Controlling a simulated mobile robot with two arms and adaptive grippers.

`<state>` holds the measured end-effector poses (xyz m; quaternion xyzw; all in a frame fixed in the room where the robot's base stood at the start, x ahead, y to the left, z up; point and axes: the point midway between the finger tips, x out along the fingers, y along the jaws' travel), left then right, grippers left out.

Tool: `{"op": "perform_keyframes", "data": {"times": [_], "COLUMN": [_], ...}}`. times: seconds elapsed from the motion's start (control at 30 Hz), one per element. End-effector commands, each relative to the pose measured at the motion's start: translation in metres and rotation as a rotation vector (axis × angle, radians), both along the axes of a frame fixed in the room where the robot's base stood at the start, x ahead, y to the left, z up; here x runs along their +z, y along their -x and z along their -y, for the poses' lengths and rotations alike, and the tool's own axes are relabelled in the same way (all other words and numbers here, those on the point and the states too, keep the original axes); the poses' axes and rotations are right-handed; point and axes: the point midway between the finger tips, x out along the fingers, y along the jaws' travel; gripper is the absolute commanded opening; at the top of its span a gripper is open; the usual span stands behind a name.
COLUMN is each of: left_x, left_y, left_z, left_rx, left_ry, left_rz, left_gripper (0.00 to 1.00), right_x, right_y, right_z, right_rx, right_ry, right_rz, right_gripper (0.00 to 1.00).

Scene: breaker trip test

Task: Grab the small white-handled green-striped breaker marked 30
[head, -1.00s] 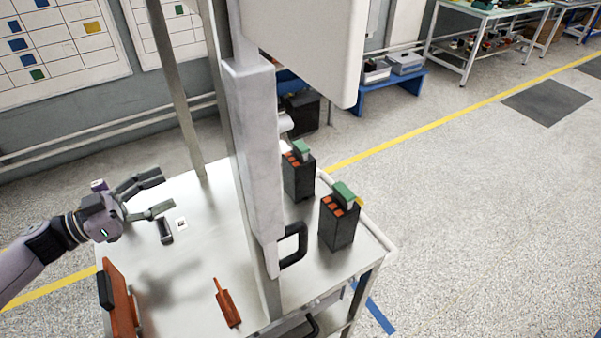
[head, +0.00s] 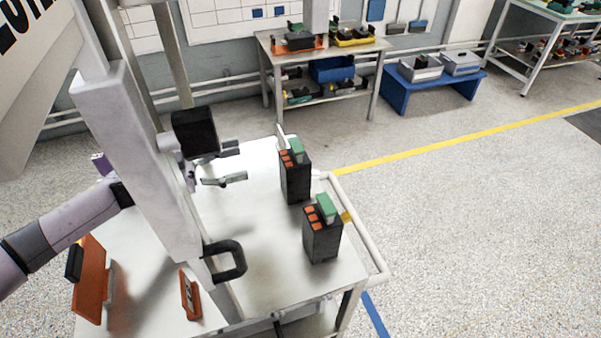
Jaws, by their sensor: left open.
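Two dark breakers with green tops and orange marks stand upright on the metal cart top (head: 265,275). The rear breaker (head: 295,183) has a white upright piece by its green top. The front breaker (head: 322,242) is closer to me, with a pale part under its green top. No number 30 is legible on either. My left gripper (head: 238,164) is open and empty, left of the rear breaker and apart from it, fingers pointing right. A pale post hides part of my left arm. My right gripper is out of view.
The pale post (head: 135,160) with a black handle (head: 228,262) rises in front of my arm. A black box shape (head: 195,133) shows just above the gripper. Orange pieces (head: 91,280) (head: 190,293) are at the cart's near left. A rail edges the right side.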

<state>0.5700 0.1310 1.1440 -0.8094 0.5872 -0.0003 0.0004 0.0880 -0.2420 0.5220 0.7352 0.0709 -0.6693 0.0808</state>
Motion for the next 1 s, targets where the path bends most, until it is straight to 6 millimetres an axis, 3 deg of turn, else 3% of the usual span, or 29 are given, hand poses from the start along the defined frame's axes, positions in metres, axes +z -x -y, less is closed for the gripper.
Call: {"op": "perform_keyframes", "data": {"times": [0.17,0.3,0.63,0.8,1.0], "left_x": [-0.001,-0.001,-0.004,-0.007,-0.004], "left_y": [-0.012,-0.021,-0.031,-0.043,-0.049], "left_z": [0.04,0.066,0.091,0.113,0.131], "left_rx": [-0.005,-0.004,-0.001,-0.003,0.0], "left_ry": [0.002,0.002,0.001,0.0,0.0], "left_rz": [0.003,0.003,0.001,0.002,-0.001], "left_gripper": [0.65,0.65,0.65,0.65,0.65], "right_x": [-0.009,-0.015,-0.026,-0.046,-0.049], "right_y": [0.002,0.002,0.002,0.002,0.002], "right_z": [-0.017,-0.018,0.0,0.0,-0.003], "right_rx": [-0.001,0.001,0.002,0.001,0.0], "right_ry": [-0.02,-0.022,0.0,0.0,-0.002], "right_rz": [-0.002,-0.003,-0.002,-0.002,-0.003], "right_gripper": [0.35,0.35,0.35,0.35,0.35]}}
